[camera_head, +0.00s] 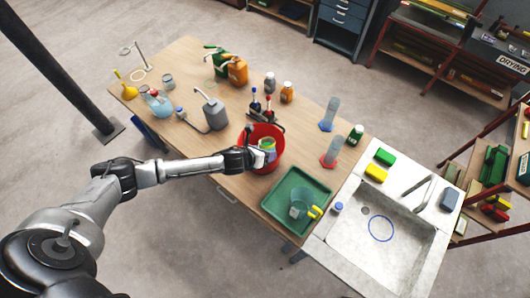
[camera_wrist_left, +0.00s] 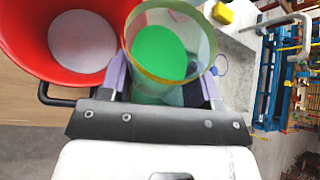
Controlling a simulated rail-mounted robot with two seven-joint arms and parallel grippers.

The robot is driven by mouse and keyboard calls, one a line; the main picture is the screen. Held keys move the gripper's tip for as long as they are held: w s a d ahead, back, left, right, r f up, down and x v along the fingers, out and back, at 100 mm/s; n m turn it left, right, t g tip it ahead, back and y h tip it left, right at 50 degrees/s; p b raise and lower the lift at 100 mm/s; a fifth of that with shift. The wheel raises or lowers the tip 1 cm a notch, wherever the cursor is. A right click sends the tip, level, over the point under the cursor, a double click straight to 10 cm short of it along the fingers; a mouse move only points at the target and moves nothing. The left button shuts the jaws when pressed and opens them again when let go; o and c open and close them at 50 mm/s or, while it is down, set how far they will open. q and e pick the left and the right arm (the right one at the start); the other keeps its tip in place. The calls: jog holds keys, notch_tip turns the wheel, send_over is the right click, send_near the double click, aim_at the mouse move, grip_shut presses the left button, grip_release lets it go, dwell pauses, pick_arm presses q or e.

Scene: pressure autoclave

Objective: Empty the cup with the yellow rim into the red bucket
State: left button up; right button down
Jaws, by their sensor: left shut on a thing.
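The red bucket (camera_head: 274,133) stands on the wooden table in the head view. In the left wrist view it fills the upper left (camera_wrist_left: 22,40), with a pale round patch inside. My left gripper (camera_head: 254,154) is over the bucket's near side, shut on the clear cup with the yellow rim (camera_head: 268,145). In the left wrist view the cup (camera_wrist_left: 200,50) sits between the fingers (camera_wrist_left: 160,85) beside the bucket, and green shows inside it. I cannot tell exactly how far the cup is tilted. My right gripper is not in view.
A green tray (camera_head: 275,213) with a clear jug (camera_head: 301,204) stands right of the bucket, near the sink (camera_head: 375,255). Two clear cylinders (camera_head: 332,150) stand beyond it. A bottle rack (camera_head: 262,112) is close behind the bucket. A grey can (camera_head: 214,115) stands to the left.

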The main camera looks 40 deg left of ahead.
pick_arm(q)
jog(key=shift+w+a+r+p, duration=0.1)
jog(key=shift+a+r+p, duration=0.15)
jog(key=shift+r+p, duration=0.45)
jog(key=shift+d+f+n+g+h, duration=0.1)
jog(key=shift+f+n+g+h, duration=0.3)
jog(key=shift+f, duration=0.4)
jog(key=shift+f+n+g+h, duration=0.3)
jog(key=shift+f+g+h, duration=0.2)
jog(key=shift+f+g, duration=0.15)
jog(key=shift+f+n+h+b, duration=0.25)
jog(key=shift+n+h+b, duration=0.05)
jog(key=shift+b, duration=0.25)
jog(key=shift+d+g+b, duration=0.15)
jog(key=shift+g+b, duration=0.2)
jog(key=shift+f+h+b, duration=0.1)
jog(key=shift+h+b, duration=0.25)
jog(key=shift+h, duration=0.05)
jog(key=shift+n+b, duration=0.3)
jog(key=shift+b, duration=0.2)
